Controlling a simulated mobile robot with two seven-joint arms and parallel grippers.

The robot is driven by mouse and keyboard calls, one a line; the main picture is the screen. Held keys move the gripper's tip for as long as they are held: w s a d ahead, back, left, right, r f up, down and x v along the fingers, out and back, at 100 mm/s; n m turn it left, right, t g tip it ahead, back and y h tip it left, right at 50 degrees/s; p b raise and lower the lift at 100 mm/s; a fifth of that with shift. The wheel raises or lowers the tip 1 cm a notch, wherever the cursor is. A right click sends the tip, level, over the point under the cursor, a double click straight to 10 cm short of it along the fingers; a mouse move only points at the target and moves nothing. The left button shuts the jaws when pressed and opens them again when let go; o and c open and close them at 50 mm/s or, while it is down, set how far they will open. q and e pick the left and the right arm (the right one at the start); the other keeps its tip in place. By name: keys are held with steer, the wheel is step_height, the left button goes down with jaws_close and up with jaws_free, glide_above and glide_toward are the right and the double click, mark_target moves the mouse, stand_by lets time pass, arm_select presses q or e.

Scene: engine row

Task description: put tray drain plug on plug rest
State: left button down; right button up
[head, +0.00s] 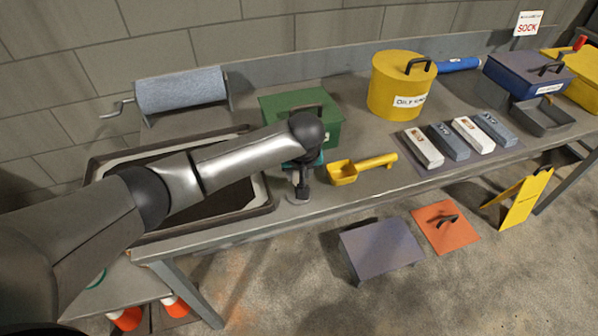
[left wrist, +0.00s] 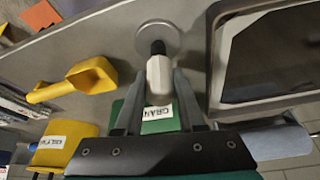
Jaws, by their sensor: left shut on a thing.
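The tray drain plug (left wrist: 159,78), a pale rounded body with a black end, is between the fingertips of my left gripper (left wrist: 157,88). Its black end overlaps a round grey disc, seemingly the plug rest (left wrist: 168,36), in the left wrist view. I cannot tell whether they touch. In the head view my left gripper (head: 300,178) points down at the bench's front edge, just right of the dark tray (head: 262,190). The disc (head: 298,199) shows below it, and the plug is mostly hidden there. My right gripper is not in view.
A yellow scoop (head: 345,172) lies close to the right of my left gripper. A green box (head: 275,106) stands behind it, and a yellow drum (head: 385,85) further right. A roll on a crank stand (head: 180,90) is behind the tray. The bench's front edge is near.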

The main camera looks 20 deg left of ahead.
arm_select(q)
steer(key=c, duration=0.5)
jaws_free()
steer(key=p+v, duration=0.3)
steer(key=v, duration=0.9)
steer(key=shift+r, duration=0.15)
